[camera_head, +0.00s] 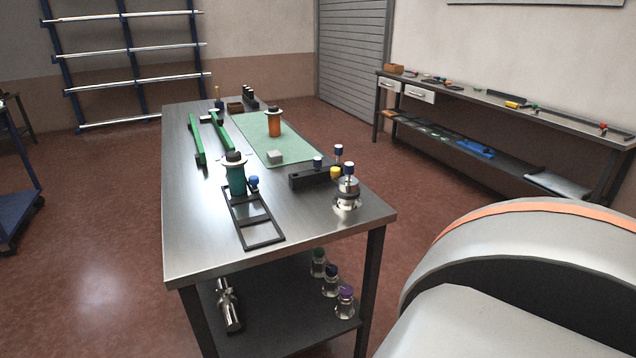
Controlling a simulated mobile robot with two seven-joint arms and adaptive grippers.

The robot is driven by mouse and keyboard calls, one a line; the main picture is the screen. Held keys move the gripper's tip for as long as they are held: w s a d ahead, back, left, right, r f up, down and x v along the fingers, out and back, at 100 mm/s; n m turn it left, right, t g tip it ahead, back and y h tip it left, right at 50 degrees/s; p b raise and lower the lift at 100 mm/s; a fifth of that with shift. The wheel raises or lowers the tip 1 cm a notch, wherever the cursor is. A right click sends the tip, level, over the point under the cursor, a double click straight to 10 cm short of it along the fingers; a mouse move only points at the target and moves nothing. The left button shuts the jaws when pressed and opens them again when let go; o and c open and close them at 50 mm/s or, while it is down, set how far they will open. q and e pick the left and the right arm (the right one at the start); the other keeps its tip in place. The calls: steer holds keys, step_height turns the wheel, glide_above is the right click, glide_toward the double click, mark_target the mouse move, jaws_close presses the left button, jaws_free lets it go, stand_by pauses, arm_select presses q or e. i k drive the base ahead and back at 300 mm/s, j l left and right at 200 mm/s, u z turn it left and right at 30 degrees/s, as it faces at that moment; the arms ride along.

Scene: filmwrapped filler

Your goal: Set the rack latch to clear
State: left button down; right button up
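A black open-frame rack (264,243) lies on the steel table near its front. A teal bottle (237,182) with a black top and a pale collar stands upright at the rack's far end. A small blue knob (253,182) sits beside the bottle at the rack's far right corner; it may be the rack latch, but its setting is too small to tell. Neither of my grippers is in view.
On the steel table (192,240), a black block (308,180) with blue and yellow knobs and a silver blue-capped flask (347,190) stand right of the rack. Behind are green rails (196,140) and an orange bottle (274,127) on a green mat (246,128). The front left tabletop is clear.

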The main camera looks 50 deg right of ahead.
mark_target(252, 180)
steer(key=z, duration=1.55)
